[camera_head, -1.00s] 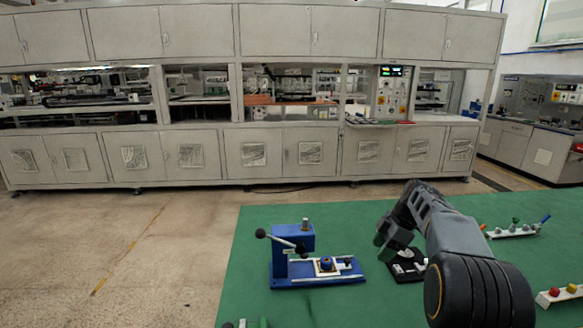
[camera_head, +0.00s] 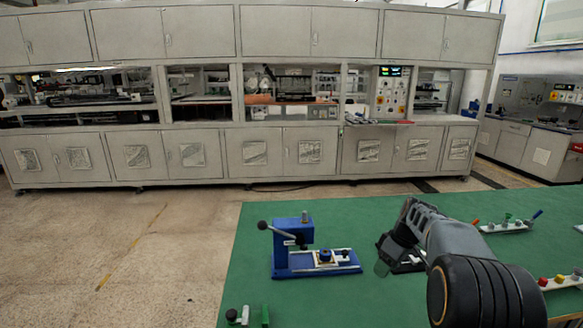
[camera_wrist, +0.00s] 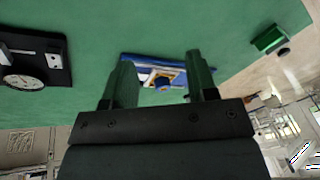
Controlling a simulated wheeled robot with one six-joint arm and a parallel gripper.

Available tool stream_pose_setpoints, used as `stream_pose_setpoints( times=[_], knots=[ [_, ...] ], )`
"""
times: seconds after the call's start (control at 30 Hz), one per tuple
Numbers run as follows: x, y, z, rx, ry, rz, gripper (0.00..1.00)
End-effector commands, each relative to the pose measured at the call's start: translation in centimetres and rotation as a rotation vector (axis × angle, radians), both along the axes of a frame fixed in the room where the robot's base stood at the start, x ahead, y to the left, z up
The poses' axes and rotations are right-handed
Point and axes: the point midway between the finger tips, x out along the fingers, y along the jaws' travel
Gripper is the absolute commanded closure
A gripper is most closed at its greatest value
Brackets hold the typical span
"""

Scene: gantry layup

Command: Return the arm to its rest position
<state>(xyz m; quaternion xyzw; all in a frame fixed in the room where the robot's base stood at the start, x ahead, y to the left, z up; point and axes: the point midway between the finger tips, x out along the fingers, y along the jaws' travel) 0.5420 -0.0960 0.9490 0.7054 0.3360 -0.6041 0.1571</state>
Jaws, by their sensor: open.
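My gripper (camera_wrist: 160,82) shows in the wrist view with its two fingers apart and nothing between them. The blue press fixture (camera_wrist: 140,60) lies beyond the fingertips there, some way off, partly hidden by the fingers. In the head view my gripper (camera_head: 386,256) hangs over the green table (camera_head: 330,302), to the right of the blue press fixture (camera_head: 296,247). My forearm hides part of the gripper in that view.
A black device with a round dial (camera_wrist: 28,80) sits on the table at the wrist view's left. Racks with coloured pieces (camera_head: 508,226) (camera_head: 560,283) stand at the right. A long grey machine (camera_head: 220,155) stands behind.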

Motion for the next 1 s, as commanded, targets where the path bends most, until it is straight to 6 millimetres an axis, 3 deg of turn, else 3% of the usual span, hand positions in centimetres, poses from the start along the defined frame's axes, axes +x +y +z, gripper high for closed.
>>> stream_pose_setpoints(
  times=[0.17, 0.3, 0.5, 0.6, 0.73, 1.0],
  knots=[
    [-5.2, 1.9, 0.7, -0.08, 0.085, -0.367, 0.47],
    [-11.7, 4.5, 2.4, -0.147, 0.08, -0.67, 0.47],
    [-19.3, 7.2, 3.8, -0.172, 0.002, -0.831, 0.47],
    [-21.8, 8.1, 4.4, -0.174, -0.044, -0.808, 0.47],
    [-23.6, 9.0, 5.5, -0.166, -0.091, -0.77, 0.47],
    [-23.9, 9.9, 7.7, -0.138, -0.156, -0.738, 0.47]
  ],
)
